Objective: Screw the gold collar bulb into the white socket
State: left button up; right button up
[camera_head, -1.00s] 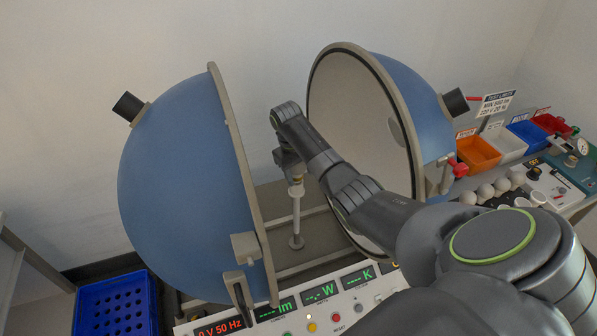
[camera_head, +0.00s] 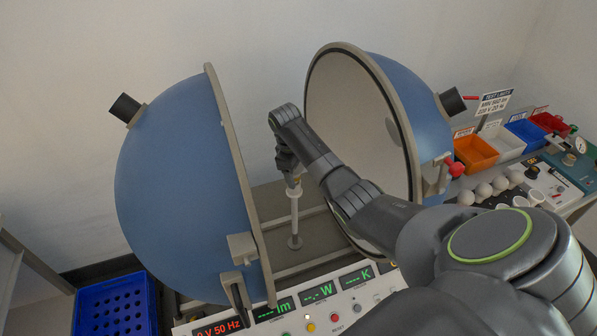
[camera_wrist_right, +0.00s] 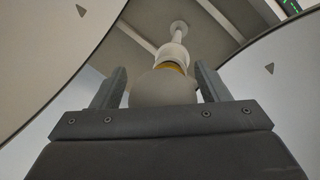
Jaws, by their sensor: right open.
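In the right wrist view a bulb with a white globe (camera_wrist_right: 163,88) and a gold collar (camera_wrist_right: 174,68) stands collar-first against the white socket (camera_wrist_right: 174,51) on top of a thin post. A band of gold shows between globe and socket; how deep the collar sits I cannot tell. My right gripper (camera_wrist_right: 160,88) is open, with one finger on each side of the globe. In the head view the white socket (camera_head: 294,191) is on its post between two blue half-spheres, and my right gripper (camera_head: 291,178) is just above it, small and partly hidden. My left gripper is out of view.
The left blue half-sphere (camera_head: 175,185) and the right half-sphere's rim (camera_head: 400,110) stand close on both sides of my arm. A control panel (camera_head: 330,318) lies in front. Several white bulbs (camera_head: 484,190) and coloured bins (camera_head: 475,152) are at the right, a blue crate (camera_head: 115,308) at lower left.

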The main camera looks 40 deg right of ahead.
jog(key=n, duration=0.4)
jog(key=shift+w+n+t, duration=0.3)
jog(key=shift+w+t, duration=0.05)
jog(key=shift+t, duration=0.05)
jog(key=n, duration=0.4)
jog(key=shift+w+t, duration=0.3)
jog(key=shift+w, duration=0.05)
jog(key=n, duration=0.3)
jog(key=n+y, duration=0.1)
jog(key=shift+w+r+n+t, duration=0.1)
jog(key=shift+w+n+t, duration=0.2)
jog(key=n, duration=0.3)
jog(key=shift+w+n+y, duration=0.3)
jog(key=shift+w+n, duration=0.05)
jog(key=shift+n, duration=0.05)
